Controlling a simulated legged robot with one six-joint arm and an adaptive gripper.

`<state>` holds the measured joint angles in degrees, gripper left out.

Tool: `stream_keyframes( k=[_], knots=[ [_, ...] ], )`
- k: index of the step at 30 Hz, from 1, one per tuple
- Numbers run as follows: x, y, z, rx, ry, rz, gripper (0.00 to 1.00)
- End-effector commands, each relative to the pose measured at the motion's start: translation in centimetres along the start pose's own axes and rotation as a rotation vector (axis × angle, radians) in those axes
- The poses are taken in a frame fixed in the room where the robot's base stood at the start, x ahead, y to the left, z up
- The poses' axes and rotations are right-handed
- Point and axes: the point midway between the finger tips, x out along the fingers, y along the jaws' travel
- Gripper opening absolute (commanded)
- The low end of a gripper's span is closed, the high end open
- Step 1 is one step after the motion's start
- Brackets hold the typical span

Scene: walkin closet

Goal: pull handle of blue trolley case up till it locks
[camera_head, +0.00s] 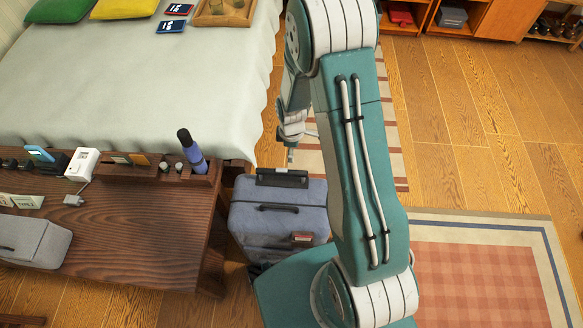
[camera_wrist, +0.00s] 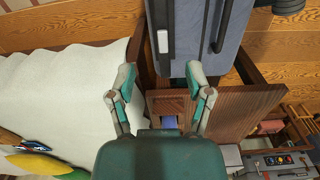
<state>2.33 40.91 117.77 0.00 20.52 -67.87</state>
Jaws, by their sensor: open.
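The blue trolley case (camera_head: 255,226) stands upright on the floor between the wooden table and my arm. Its black pull handle (camera_head: 282,178) lies low along the far edge of its top. A second black carry handle (camera_head: 277,208) and a small red-brown tag (camera_head: 302,238) are on the case. In the wrist view the case (camera_wrist: 190,45) fills the top centre, with two dark bars on it. My gripper (camera_wrist: 160,76) is open and empty, its fingers spread apart; I see no contact with the handle. In the head view my arm partly hides the gripper and the case's right side.
The wooden table (camera_head: 130,225) is close on the case's left, with a blue bottle (camera_head: 192,152), a grey case (camera_head: 32,241) and small devices on it. The bed (camera_head: 120,90) is behind. A checked rug (camera_head: 480,285) and clear floor lie to the right.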

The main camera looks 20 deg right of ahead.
Motion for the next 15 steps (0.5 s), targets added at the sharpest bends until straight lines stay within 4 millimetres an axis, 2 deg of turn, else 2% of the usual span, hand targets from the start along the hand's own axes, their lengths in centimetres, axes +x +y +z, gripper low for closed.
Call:
stream_keyframes(
  k=[1,8,15],
  knots=[
    [0.9,-0.1,0.1,-0.014,-0.003,-0.008,0.66],
    [2.4,-0.2,0.1,-0.036,-0.005,-0.014,0.66],
    [6.0,-0.3,0.2,-0.035,-0.006,-0.016,0.66]
  ],
)
